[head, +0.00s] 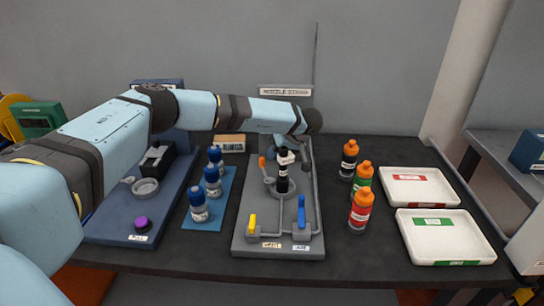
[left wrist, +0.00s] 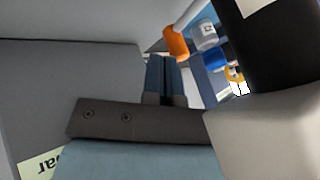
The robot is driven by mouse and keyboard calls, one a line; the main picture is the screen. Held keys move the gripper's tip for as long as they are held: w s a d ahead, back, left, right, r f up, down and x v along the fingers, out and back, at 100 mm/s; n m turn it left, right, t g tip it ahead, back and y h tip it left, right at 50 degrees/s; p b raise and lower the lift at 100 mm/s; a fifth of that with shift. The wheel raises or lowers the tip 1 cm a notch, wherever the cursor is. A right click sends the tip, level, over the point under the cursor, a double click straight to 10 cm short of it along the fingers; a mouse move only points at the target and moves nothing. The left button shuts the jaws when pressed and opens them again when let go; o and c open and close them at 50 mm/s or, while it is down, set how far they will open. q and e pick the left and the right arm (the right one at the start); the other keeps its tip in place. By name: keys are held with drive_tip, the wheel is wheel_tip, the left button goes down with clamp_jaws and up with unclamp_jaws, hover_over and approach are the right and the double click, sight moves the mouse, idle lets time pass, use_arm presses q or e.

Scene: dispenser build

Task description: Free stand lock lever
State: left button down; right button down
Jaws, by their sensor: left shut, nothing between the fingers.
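The grey stand (head: 250,205) is in the middle of the table in the head view. An orange-tipped lever (head: 264,166), which I take for the lock lever, rises at its left side. Its orange tip also shows in the left wrist view (left wrist: 176,43), on a grey rod. A black bottle-like part with a white label (head: 283,178) stands upright in the stand's ring. My left gripper is above the stand, close to this part, mostly hidden by my arm in the head view. Its blue fingers (left wrist: 166,78) are together and empty, pointing towards the orange tip; contact cannot be told.
A yellow lever (head: 252,222) and a blue lever (head: 301,212) are at the stand's front. Blue-capped bottles (head: 198,205) stand on a blue mat at left.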

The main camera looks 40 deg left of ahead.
use_arm(q)
drive_tip(key=v, duration=1.2)
